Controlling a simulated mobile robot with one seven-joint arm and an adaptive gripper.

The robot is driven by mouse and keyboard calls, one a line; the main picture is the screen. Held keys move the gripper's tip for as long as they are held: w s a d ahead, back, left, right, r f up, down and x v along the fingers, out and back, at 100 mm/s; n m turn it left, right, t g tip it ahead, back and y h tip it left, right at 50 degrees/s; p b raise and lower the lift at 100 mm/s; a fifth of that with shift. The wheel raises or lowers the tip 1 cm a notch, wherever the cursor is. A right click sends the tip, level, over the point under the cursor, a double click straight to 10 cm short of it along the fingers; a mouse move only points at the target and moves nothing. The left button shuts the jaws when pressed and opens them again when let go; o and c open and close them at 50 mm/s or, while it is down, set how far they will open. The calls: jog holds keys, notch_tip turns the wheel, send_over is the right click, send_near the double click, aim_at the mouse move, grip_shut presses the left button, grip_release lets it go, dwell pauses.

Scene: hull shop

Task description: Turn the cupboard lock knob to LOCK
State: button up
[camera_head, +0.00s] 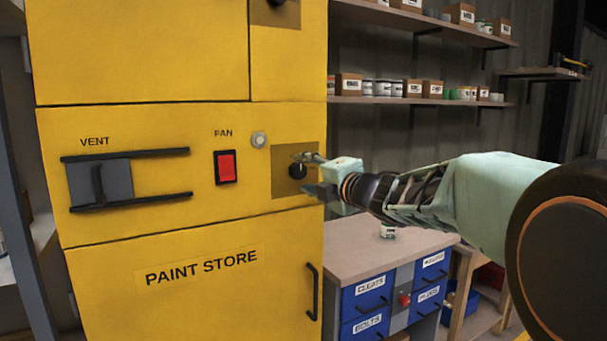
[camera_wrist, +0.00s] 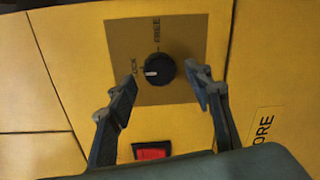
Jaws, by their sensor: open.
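The black round lock knob (camera_wrist: 160,70) sits on a brown square plate (camera_wrist: 180,30) on the yellow cupboard. Its white pointer mark points left, towards the LOCK label (camera_wrist: 134,68), which is partly covered by a finger. The FREE label (camera_wrist: 157,30) is above the knob in the wrist view. In the head view the knob (camera_head: 297,171) is at the right of the cupboard's middle panel. My gripper (camera_wrist: 166,80) is open, with one finger on each side of the knob and gaps showing. It also shows in the head view (camera_head: 308,173); I cannot tell how deep the fingers reach.
A red FAN switch (camera_head: 226,167), a round grey button (camera_head: 258,140) and a VENT slider (camera_head: 112,180) are left of the knob. The PAINT STORE door (camera_head: 200,290) is below. A workbench (camera_head: 355,250) with blue drawers stands to the right, under loaded shelves (camera_head: 420,102).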

jog(key=v, duration=0.5)
jog(key=shift+s+d, duration=0.25)
jog(key=shift+s, duration=0.1)
